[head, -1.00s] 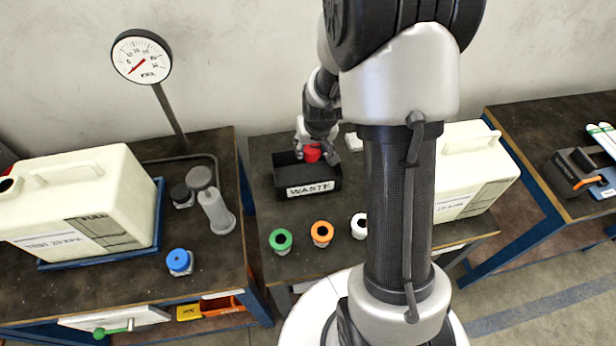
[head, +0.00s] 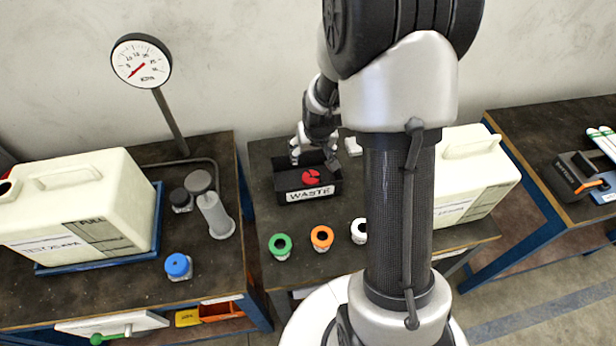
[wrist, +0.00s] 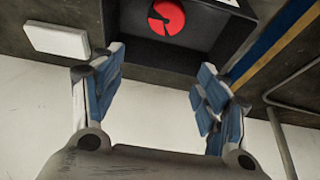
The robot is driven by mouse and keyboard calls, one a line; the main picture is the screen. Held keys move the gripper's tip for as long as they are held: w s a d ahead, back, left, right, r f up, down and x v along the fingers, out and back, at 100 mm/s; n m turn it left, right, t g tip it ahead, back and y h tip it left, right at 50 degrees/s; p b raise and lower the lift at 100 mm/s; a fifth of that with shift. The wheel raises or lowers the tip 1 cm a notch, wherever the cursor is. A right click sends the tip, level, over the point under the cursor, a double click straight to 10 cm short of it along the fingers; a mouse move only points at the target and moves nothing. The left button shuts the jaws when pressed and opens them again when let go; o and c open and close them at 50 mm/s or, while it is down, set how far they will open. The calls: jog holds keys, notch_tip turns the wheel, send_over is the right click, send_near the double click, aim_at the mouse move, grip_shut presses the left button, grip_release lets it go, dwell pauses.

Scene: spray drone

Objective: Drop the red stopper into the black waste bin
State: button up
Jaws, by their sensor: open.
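The red stopper (head: 311,177) lies inside the black waste bin (head: 281,185), low between its walls. The bin stands on the middle table and has a white WASTE label on its front. In the wrist view the stopper (wrist: 167,16) shows as a red disc with dark marks, inside the bin (wrist: 150,48). My gripper (head: 314,157) is open above the back of the bin, with nothing between its fingers. In the wrist view its blue-padded fingers (wrist: 162,92) are spread wide and apart from the stopper.
Green (head: 280,246), orange (head: 321,238) and white (head: 359,231) round pieces stand in front of the bin. A small white block (head: 353,147) lies right of it. A gauge stand (head: 172,125) and large canister (head: 85,205) are on the left table.

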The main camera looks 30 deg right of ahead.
jog(key=v, duration=1.2)
jog(key=shift+s+a, duration=0.1)
jog(key=s+a+r+n, duration=0.1)
jog(key=s+a+r, duration=0.2)
jog(key=s, duration=0.4)
jog(key=s+a+r+n, duration=0.1)
jog(key=s+a+r, duration=0.3)
jog(key=s, duration=0.3)
jog(key=s+a+r+n+y, duration=0.1)
jog(key=s+a+r, duration=0.2)
jog(key=s+a, duration=0.2)
jog(key=shift+s+a+r, duration=0.25)
jog(key=shift+s+a, duration=0.1)
jog(key=shift+s, duration=0.6)
dwell(1.8)
